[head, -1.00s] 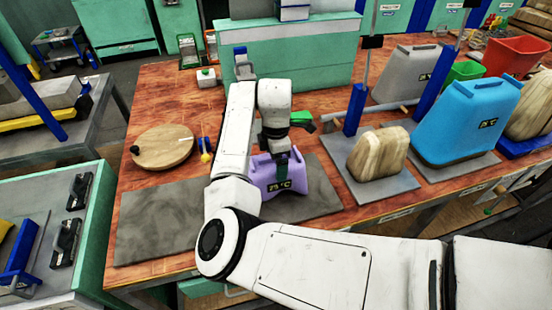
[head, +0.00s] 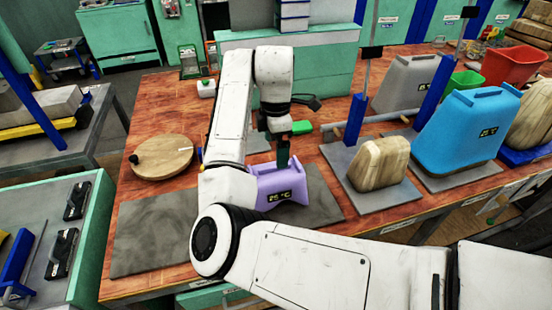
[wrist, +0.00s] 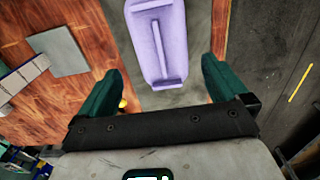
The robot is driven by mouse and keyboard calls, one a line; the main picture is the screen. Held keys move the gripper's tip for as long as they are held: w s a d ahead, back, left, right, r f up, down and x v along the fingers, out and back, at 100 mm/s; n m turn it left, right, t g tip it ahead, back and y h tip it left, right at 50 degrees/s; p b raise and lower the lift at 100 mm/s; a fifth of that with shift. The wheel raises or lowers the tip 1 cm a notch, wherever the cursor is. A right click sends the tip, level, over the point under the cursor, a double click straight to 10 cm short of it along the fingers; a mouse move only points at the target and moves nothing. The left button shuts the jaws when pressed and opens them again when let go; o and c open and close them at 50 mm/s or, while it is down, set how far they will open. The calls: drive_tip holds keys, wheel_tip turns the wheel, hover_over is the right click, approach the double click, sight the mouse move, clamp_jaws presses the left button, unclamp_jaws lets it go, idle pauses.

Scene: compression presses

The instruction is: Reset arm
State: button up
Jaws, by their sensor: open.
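My gripper (head: 283,152) points down above the purple block with a temperature display (head: 280,185), which sits on a grey plate (head: 318,198) on the wooden bench. In the wrist view my gripper (wrist: 158,88) is open, its two green fingers wide apart and nothing between them. The purple block (wrist: 158,40) lies ahead of the fingertips there, with a ridge along its top. My arm hides part of the block's left side in the head view.
A round wooden board (head: 162,157) lies at the left of the bench, and a bare grey plate (head: 155,230) in front. A wooden block (head: 380,163), a blue container (head: 468,125) and a grey container (head: 405,84) stand right. Blue posts rise nearby.

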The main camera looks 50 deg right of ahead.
drive_tip(key=shift+r, duration=0.8)
drive_tip(key=s+d+f+m+h, duration=0.2)
drive_tip(key=s+f, duration=0.1)
drive_tip(key=s+d+f+m+h, duration=0.1)
drive_tip(key=s+d+f+m, duration=0.1)
drive_tip(key=shift+s, duration=0.2)
drive_tip(key=s+a+f+m+y, duration=0.1)
drive_tip(key=s+a+f+m, duration=0.3)
drive_tip(key=s+a+f, duration=0.4)
drive_tip(key=s+a+f+m+t+y, duration=0.1)
drive_tip(key=s+a+f+m, duration=0.2)
drive_tip(key=s+a+f, duration=0.5)
drive_tip(key=s+a, duration=0.3)
drive_tip(key=s, duration=0.2)
drive_tip(key=shift+m+y, duration=0.4)
drive_tip(key=shift+s, duration=0.1)
